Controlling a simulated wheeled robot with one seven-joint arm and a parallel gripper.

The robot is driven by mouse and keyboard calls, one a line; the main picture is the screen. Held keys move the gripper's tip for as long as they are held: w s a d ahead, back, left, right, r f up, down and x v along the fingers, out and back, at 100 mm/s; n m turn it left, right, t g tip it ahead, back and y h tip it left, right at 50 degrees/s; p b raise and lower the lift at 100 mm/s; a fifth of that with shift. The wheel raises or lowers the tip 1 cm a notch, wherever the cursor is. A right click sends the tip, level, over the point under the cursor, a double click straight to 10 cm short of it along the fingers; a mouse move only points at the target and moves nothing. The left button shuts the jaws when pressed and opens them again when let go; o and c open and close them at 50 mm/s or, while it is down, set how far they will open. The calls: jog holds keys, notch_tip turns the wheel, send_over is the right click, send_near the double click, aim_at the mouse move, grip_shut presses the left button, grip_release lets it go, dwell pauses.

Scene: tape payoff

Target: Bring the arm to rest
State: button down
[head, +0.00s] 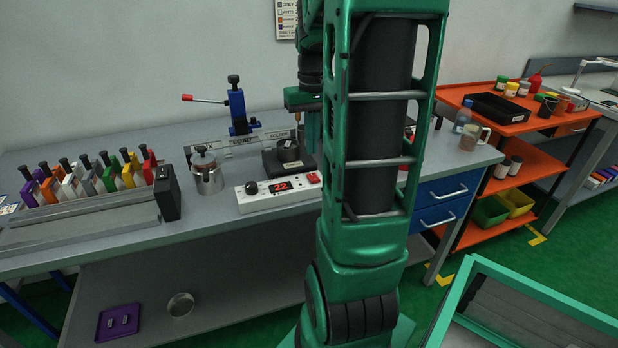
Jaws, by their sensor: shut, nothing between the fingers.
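My green arm stands upright in front of the bench and covers much of the middle of the head view. My gripper (302,112) shows only in part, at the left edge of the arm link, above the bench. It points down, shut and empty, behind and above a dark block (287,158). The arm link hides the rest of it. I cannot tell how far it is above the bench top.
The grey bench (110,233) holds a rack of coloured handles (90,180), a metal pot (206,173), a white control box (279,193) with a red display, and a blue press (238,110). An orange shelf cart (490,120) stands right. Green floor (562,262) shows between.

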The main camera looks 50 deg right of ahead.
dwell(0.6)
jog(key=s+a+f, duration=0.3)
jog(key=s+a, duration=1.1)
jog(key=a, duration=0.3)
jog(key=shift+w+f, duration=0.2)
jog(key=shift+w, duration=0.45)
jog(key=c, duration=2.5)
grip_release()
